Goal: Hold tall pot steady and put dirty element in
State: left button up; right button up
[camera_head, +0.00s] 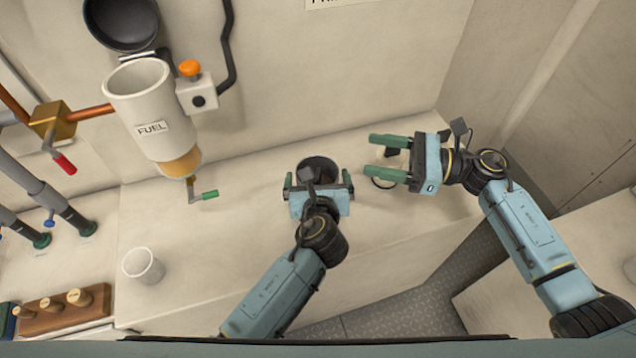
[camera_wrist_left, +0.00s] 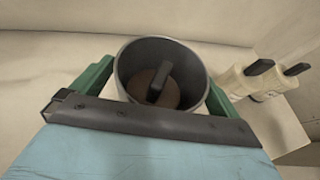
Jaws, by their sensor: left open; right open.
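The tall dark grey pot (camera_head: 319,162) stands upright on the pale bench. It also shows in the left wrist view (camera_wrist_left: 150,52). My left gripper (camera_head: 318,178) is open, with one green finger on each side of the pot; I cannot tell whether they touch it. Inside the pot lies a brown round piece with a dark handle (camera_wrist_left: 160,88), which looks like the dirty element. My right gripper (camera_head: 371,156) is open to the right of the pot, its fingers pointing left. It partly hides pale things on the bench.
Two cream cylinders with dark handles (camera_wrist_left: 240,82) (camera_wrist_left: 284,82) stand right of the pot. A white FUEL canister (camera_head: 150,105) with a green-handled tap hangs on the wall. A white cup (camera_head: 143,265) stands at the left, near a wooden block (camera_head: 62,305). The bench between cup and pot is clear.

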pick_arm(q)
jog(key=v, duration=1.2)
jog(key=shift+d+f, duration=0.1)
